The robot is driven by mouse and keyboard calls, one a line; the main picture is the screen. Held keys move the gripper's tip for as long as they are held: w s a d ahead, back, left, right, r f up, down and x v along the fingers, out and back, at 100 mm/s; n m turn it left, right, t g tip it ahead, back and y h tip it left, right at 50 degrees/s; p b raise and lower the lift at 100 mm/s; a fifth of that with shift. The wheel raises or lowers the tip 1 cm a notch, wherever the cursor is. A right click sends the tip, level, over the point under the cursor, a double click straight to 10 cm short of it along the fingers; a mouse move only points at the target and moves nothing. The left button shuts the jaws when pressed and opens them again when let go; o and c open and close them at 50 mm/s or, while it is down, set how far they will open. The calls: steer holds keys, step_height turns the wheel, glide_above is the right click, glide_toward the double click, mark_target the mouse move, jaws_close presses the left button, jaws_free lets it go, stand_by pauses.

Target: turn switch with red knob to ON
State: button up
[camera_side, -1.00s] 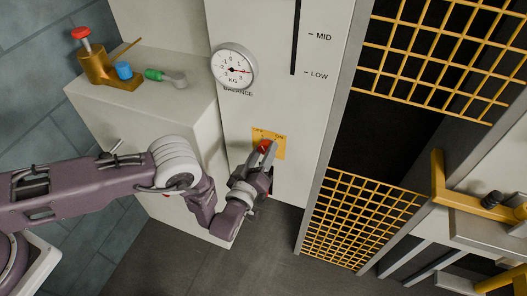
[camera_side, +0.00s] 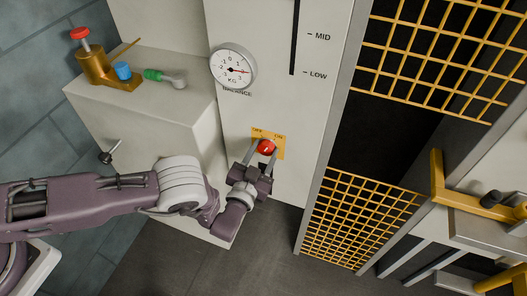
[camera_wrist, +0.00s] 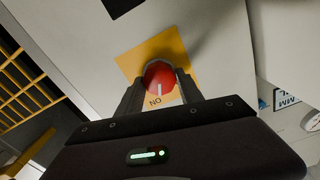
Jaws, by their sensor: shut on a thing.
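The red knob (camera_side: 266,147) sits on a yellow plate (camera_side: 281,153) on the pale panel. In the side view the plate has small labels along its top. My gripper (camera_side: 261,151) has one finger on each side of the knob and is shut on it. The wrist view shows the knob (camera_wrist: 159,76) between the two fingers (camera_wrist: 161,92). A white line on the knob points down the picture, towards upside-down ON lettering (camera_wrist: 154,101) on the yellow plate (camera_wrist: 132,60). The other label is not readable in the wrist view.
A round balance dial (camera_side: 233,66) is above the knob, with a LOW/MID slot (camera_side: 296,40) to its right. A grey-white ledge (camera_side: 150,100) at left holds a brass fixture (camera_side: 98,68) and a green-ended handle (camera_side: 165,77). Yellow grating (camera_side: 358,215) stands to the right.

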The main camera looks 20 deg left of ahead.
steer(key=shift+m, duration=1)
steer(key=o, duration=1.4)
steer(key=s, duration=0.7)
